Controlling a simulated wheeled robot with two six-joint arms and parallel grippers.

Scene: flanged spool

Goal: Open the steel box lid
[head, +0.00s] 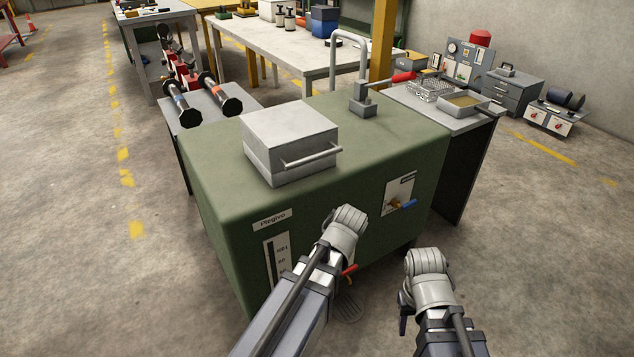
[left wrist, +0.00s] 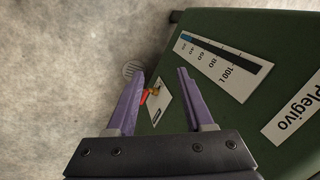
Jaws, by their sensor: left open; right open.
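The steel box (head: 290,150) sits on the left part of the green tank's top (head: 385,130). Its pale lid (head: 288,122) lies flat and looks closed. A bar handle (head: 312,157) sticks out at its front right. My left gripper (left wrist: 160,75) is open and empty, its two purple fingers apart beside the tank's front. In the head view its wrist is in front of the tank, below and right of the box, and hides its fingers. My right gripper (head: 428,265) is off the tank's right front, apart from the box; its fingers are hard to make out. The left wrist view does not show the box.
A bent pipe with a red-handled valve (head: 362,95) rises behind the box. The tank's front carries a level gauge (head: 277,265) and a blue-handled tap (head: 402,206). A side table with a tray (head: 463,105) stands right; another with dark-ended cylinders (head: 212,108) stands left.

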